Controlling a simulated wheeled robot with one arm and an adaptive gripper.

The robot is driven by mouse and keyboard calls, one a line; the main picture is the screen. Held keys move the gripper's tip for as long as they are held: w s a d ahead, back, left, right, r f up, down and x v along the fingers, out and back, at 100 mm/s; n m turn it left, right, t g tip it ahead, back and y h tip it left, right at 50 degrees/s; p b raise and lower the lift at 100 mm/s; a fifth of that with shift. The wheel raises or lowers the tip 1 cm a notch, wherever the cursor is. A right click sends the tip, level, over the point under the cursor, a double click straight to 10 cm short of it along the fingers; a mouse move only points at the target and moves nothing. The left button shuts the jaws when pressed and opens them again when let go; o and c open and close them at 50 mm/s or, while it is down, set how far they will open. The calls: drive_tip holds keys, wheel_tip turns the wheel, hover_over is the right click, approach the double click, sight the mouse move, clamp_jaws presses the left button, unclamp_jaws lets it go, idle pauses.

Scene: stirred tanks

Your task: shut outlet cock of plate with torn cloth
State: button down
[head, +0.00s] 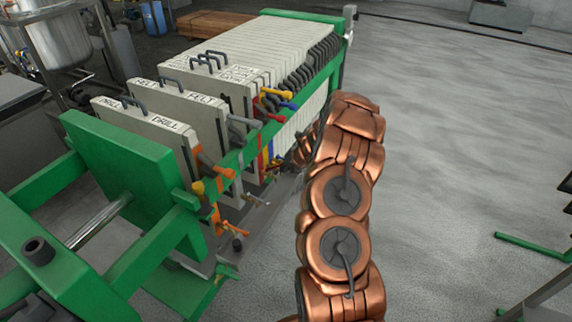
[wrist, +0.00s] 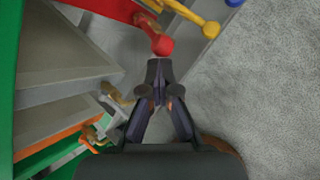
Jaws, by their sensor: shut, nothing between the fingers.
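A filter press holds a row of pale plates (head: 160,130) in a green frame. Coloured cock handles stick out along the plates' right side. My gripper (wrist: 158,72) is shut and empty. Its fingertips are at the rounded end of a red cock handle (wrist: 118,10) in the wrist view; I cannot tell whether they touch. A yellow handle (wrist: 190,14) and a blue one (wrist: 234,2) lie beyond it. In the head view my arm partly hides the gripper. No torn cloth is discernible, so I cannot tell which plate has it.
In the head view, orange handles (head: 217,165) stand at the near plates, with yellow (head: 277,93) and blue ones farther back. The green side rail (head: 245,150) runs beside them. Open grey floor (head: 450,130) lies right. A steel tank (head: 55,35) stands upper left.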

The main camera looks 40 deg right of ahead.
drive_tip(key=shift+w+a+r+p, duration=0.2)
drive_tip(key=shift+r+p, duration=0.3)
drive_tip(key=shift+p, duration=0.75)
drive_tip(key=shift+w+a+r+p, duration=0.2)
drive_tip(key=shift+w+r+p, duration=0.5)
drive_tip(key=shift+p, duration=1.15)
drive_tip(key=shift+w, duration=0.15)
drive_tip(key=shift+r+p, duration=0.15)
drive_tip(key=shift+p, duration=0.15)
drive_tip(key=shift+r+p, duration=0.55)
drive_tip(key=shift+p, duration=0.1)
drive_tip(key=shift+a, duration=0.1)
